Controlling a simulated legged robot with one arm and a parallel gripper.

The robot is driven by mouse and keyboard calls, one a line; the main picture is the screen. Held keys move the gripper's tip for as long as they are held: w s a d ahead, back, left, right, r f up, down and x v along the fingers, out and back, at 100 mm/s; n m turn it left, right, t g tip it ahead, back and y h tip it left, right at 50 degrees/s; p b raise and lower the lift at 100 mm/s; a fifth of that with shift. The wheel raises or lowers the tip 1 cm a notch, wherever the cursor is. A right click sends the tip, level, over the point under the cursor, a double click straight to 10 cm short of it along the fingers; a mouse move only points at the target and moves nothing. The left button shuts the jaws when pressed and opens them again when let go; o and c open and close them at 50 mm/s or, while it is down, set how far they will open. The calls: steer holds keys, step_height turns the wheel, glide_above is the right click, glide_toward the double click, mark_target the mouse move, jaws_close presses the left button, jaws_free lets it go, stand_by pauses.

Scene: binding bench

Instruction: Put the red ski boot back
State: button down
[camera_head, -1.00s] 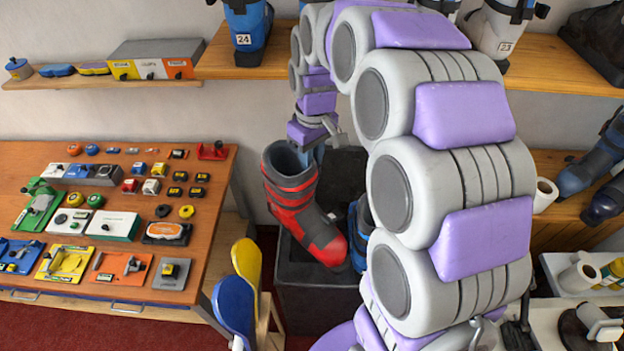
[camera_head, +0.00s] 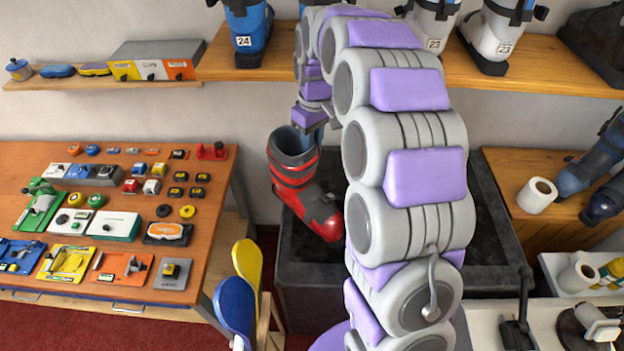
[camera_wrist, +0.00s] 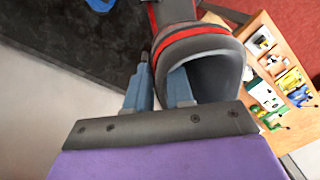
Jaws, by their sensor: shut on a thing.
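The red ski boot (camera_head: 302,185), red and dark grey with a black cuff, hangs tilted in the air, toe pointing down and to the right. My gripper (camera_head: 308,132) is at the top of its cuff. In the wrist view the gripper (camera_wrist: 160,92) is shut on the near cuff wall, one finger outside and one inside the boot (camera_wrist: 205,58). The boot is above the left part of a dark open bin (camera_head: 300,265). My arm hides part of the bin's middle.
Blue and white boots stand on the upper wooden shelf (camera_head: 350,68), two labelled 23 and one 24. More boots lie on the lower right shelf (camera_head: 550,215) beside a paper roll (camera_head: 537,195). The left bench (camera_head: 120,230) is covered with binding parts. Blue and yellow ski tips (camera_head: 236,308) stand in front of the bin.

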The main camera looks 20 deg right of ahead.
mark_target(312, 180)
step_height(312, 180, down, 16)
steer(key=shift+r+p, duration=0.25)
steer(key=shift+p, duration=0.25)
steer(key=c, duration=1)
jaws_free()
